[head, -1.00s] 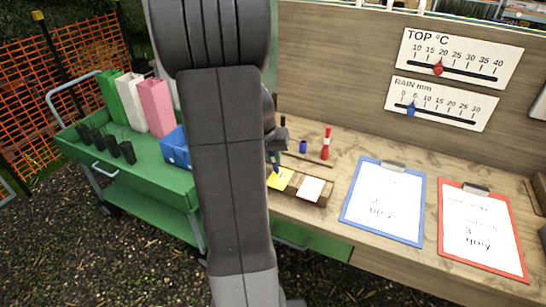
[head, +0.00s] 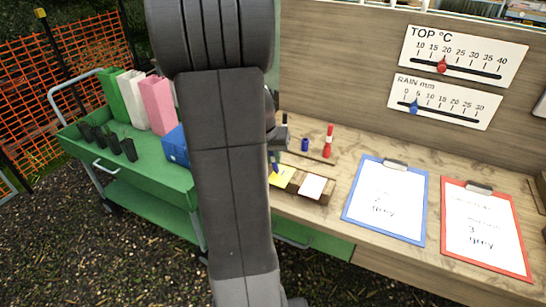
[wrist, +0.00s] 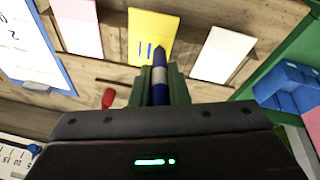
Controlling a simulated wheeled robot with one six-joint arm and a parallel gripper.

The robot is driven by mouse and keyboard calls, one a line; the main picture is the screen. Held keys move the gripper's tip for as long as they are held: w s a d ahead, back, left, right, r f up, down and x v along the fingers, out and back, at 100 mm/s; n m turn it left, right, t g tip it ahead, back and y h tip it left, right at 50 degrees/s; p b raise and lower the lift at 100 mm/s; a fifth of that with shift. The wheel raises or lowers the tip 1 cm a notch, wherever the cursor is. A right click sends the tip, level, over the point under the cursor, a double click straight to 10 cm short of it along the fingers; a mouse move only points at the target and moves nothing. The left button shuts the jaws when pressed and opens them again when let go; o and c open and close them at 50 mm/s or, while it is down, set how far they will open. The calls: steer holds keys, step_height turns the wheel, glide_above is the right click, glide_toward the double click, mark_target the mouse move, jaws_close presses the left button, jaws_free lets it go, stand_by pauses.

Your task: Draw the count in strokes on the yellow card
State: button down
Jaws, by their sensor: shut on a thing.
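The yellow card (head: 283,176) lies on a wooden holder on the bench, partly hidden by my arm in the head view. In the wrist view the yellow card (wrist: 152,22) bears short blue parallel strokes; two show clearly beside the pen. My gripper (wrist: 165,84) is shut on a blue pen (wrist: 159,76) with a pale band. The pen's tip end is over the card, right of the strokes; I cannot tell whether it touches. A blue clipboard (head: 424,220) and a red clipboard (head: 525,262) hold sheets with blue handwriting, too small to read surely.
A pale pinkish card (wrist: 80,28) and a white card (wrist: 222,54) flank the yellow one. A red marker (head: 328,142) and a small blue cap (head: 305,145) stand behind. The green cart (head: 155,180) carries a blue bin (head: 174,146) and several upright packets at left.

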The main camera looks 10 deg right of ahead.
steer(key=shift+r, duration=0.2)
steer(key=shift+r+p, duration=1)
steer(key=shift+r, duration=0.35)
steer(key=shift+f, duration=0.15)
